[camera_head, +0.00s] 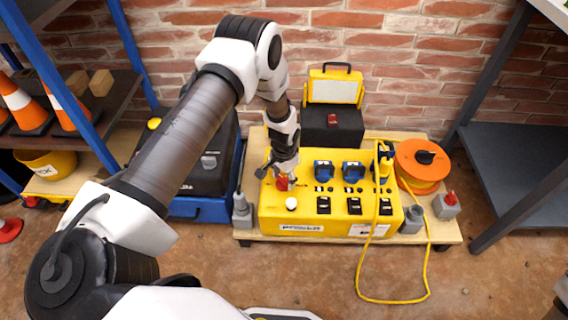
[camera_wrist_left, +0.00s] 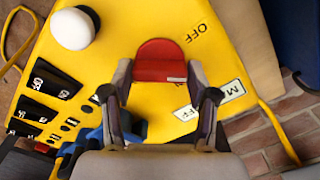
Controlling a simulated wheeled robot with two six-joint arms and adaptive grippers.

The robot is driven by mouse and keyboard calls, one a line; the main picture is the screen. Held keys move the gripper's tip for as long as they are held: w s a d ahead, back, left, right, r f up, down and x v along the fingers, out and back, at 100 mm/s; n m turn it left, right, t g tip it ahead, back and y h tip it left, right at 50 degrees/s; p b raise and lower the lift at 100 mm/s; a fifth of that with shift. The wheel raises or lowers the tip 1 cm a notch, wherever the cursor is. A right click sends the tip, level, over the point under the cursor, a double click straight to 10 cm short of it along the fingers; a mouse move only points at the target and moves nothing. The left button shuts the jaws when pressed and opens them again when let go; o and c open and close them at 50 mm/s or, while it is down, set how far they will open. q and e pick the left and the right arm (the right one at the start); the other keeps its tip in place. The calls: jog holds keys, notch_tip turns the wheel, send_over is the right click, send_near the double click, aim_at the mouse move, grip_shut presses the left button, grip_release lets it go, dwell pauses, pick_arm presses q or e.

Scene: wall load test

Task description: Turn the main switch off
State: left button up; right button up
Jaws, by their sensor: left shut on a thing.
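The yellow power box (camera_head: 335,212) stands on a low wooden board. Its red main switch (camera_head: 281,184) is on the top left part, mostly under my left gripper (camera_head: 285,172). In the left wrist view, the red switch handle (camera_wrist_left: 160,62) sits between the two fingers of my left gripper (camera_wrist_left: 160,78), which is shut on it.
A white round knob (camera_head: 291,204) is close to the switch. Blue sockets (camera_head: 353,171) and black breakers (camera_head: 354,206) fill the box's top. An orange cable reel (camera_head: 421,166) and yellow cable (camera_head: 361,270) are right. A black case (camera_head: 212,150) stands left.

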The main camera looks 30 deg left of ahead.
aim_at(284, 178)
pick_arm(q)
jog(key=n+p, duration=0.3)
jog(key=n, duration=0.1)
jog(key=shift+r+n+p, duration=0.2)
jog(key=shift+n+p, duration=0.1)
jog(key=shift+p, duration=0.05)
jog(key=shift+f+n+p, duration=0.2)
jog(key=shift+n+p, duration=1)
jog(key=shift+n, duration=0.8)
jog(key=o, duration=1.2)
jog(key=shift+c, duration=0.2)
notch_tip(284, 178, up, 12)
